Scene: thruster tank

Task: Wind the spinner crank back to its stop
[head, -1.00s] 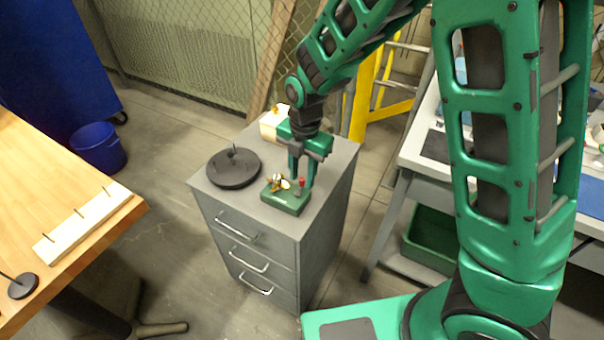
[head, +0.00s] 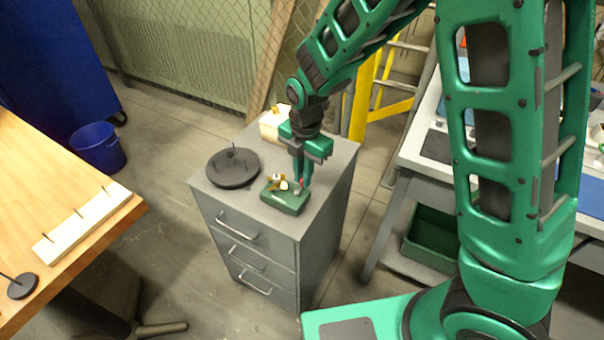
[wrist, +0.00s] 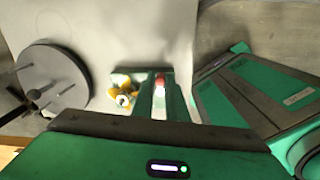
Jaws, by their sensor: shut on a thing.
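The spinner is a small green base (head: 284,201) on the grey cabinet, near its front edge. Yellow and white rotor parts (head: 277,180) stand on top of it, and they also show in the wrist view (wrist: 123,95). The crank's red knob (head: 303,183) is at the right side of the base. My gripper (head: 302,179) reaches down from above and is shut on the red knob. In the wrist view the red knob (wrist: 159,80) shows between the fingers (wrist: 160,92). The fingers hide most of the crank arm.
A dark round disc with pegs (head: 233,168) lies left of the spinner on the cabinet top (head: 262,150). A cream block (head: 270,125) stands behind. A wooden table (head: 60,170) is at left, a grey workbench (head: 420,160) at right.

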